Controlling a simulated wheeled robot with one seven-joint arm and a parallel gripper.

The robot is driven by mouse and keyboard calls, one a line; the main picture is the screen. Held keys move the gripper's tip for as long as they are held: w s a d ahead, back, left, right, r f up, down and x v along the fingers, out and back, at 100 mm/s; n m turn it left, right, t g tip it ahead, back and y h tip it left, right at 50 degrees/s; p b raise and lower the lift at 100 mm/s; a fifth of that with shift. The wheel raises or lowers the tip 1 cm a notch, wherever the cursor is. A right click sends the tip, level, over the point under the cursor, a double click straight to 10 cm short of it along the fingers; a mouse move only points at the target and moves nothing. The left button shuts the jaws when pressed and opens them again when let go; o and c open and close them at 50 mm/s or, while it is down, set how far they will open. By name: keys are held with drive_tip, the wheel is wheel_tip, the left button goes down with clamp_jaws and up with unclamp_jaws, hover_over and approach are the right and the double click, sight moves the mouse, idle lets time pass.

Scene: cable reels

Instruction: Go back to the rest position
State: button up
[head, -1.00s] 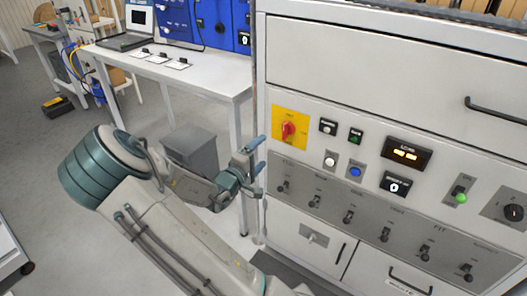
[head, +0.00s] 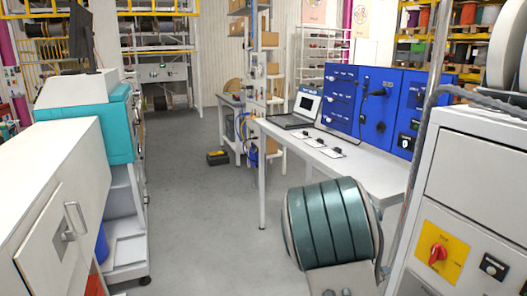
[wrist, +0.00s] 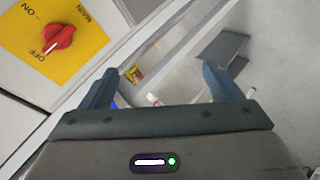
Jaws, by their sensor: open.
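My gripper (wrist: 162,88) is open in the wrist view, its two blue-grey fingers wide apart with nothing between them. It is beside the control cabinet (wrist: 22,88); the yellow plate (wrist: 88,45) with its red rotary switch (wrist: 60,38) shows at the upper left, apart from the fingers. In the head view my arm's teal-banded joint rises at the lower middle, and the gripper is hidden apart from perhaps a sliver beside it. The cabinet (head: 470,190) stands at the right there, with the red switch (head: 437,254) on its front.
A white bench (head: 365,172) carries a laptop (head: 300,110) and blue panels (head: 375,105) behind my arm. A white cabinet (head: 70,170) and a teal-topped unit (head: 115,125) stand at left. Grey floor (head: 195,225) is open between them. A black-and-yellow box (head: 217,157) lies farther back.

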drive_tip(key=s+a+r+m+y, duration=0.1)
drive_tip(key=s+a+r+y, duration=0.35)
drive_tip(key=a, duration=0.25)
drive_tip(key=s+a+r+y, duration=0.3)
drive_tip(key=a+y, duration=0.2)
drive_tip(key=a, duration=0.3)
drive_tip(key=s+r+g, duration=0.2)
drive_tip(key=s+r, duration=0.1)
drive_tip(key=s, duration=0.5)
drive_tip(key=s+r+m+g, duration=0.1)
drive_tip(key=s+r+g, duration=0.1)
drive_tip(key=s, duration=0.7)
drive_tip(key=shift+a+r+h, duration=0.35)
drive_tip(key=shift+r+h, duration=0.1)
drive_tip(key=shift+r, duration=0.3)
